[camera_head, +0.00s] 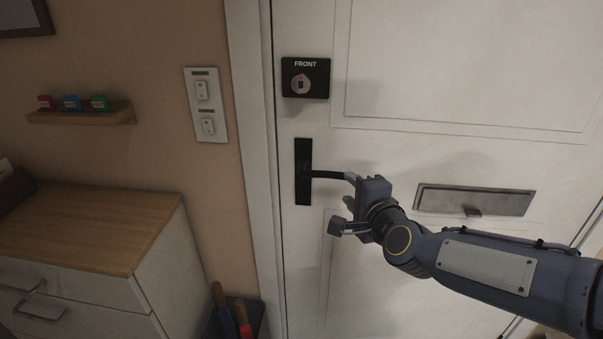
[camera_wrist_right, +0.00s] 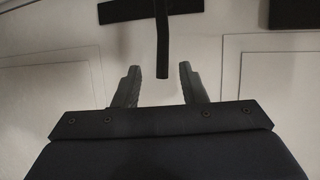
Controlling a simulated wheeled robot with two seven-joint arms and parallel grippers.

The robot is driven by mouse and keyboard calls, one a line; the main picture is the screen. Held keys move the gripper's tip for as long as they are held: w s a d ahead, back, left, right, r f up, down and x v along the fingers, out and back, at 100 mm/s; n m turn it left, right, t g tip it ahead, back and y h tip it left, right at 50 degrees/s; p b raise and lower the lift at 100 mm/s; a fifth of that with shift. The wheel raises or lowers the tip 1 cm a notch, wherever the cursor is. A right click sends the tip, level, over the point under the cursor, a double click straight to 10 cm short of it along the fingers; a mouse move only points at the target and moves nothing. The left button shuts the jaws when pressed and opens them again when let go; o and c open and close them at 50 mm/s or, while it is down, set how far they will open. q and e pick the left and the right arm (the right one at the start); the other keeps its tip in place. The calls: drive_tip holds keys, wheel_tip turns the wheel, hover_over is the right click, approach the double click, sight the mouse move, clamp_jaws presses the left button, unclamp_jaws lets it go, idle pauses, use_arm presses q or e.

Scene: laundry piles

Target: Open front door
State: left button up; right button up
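The white front door (camera_head: 400,95) looks shut in its frame. Its black lever handle (camera_head: 328,175) reaches right from a tall black plate (camera_head: 303,165). A black lock box (camera_head: 305,77) marked "FRONT", with a round knob, sits above it. My right gripper (camera_head: 350,190) is at the free end of the lever. In the right wrist view the open fingers (camera_wrist_right: 161,67) stand on either side of the lever's end (camera_wrist_right: 162,45), with a visible gap on each side. My left gripper is not in view.
A metal mail slot (camera_head: 475,200) is on the door, right of my gripper. Left of the door frame are a switch panel (camera_head: 205,104), a small shelf (camera_head: 80,116) with coloured blocks, a wood-topped drawer cabinet (camera_head: 90,230) and a dark bin (camera_head: 257,312) with handled items.

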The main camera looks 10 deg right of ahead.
sight(337, 177)
drive_tip(key=shift+x, duration=0.9)
drive_tip(key=x, duration=0.6)
drive_tip(key=shift+w+a+r, duration=0.1)
drive_tip(key=shift+w+a, duration=0.1)
drive_tip(key=shift+w, duration=0.2)
drive_tip(key=shift+c, duration=0.5)
clamp_jaws()
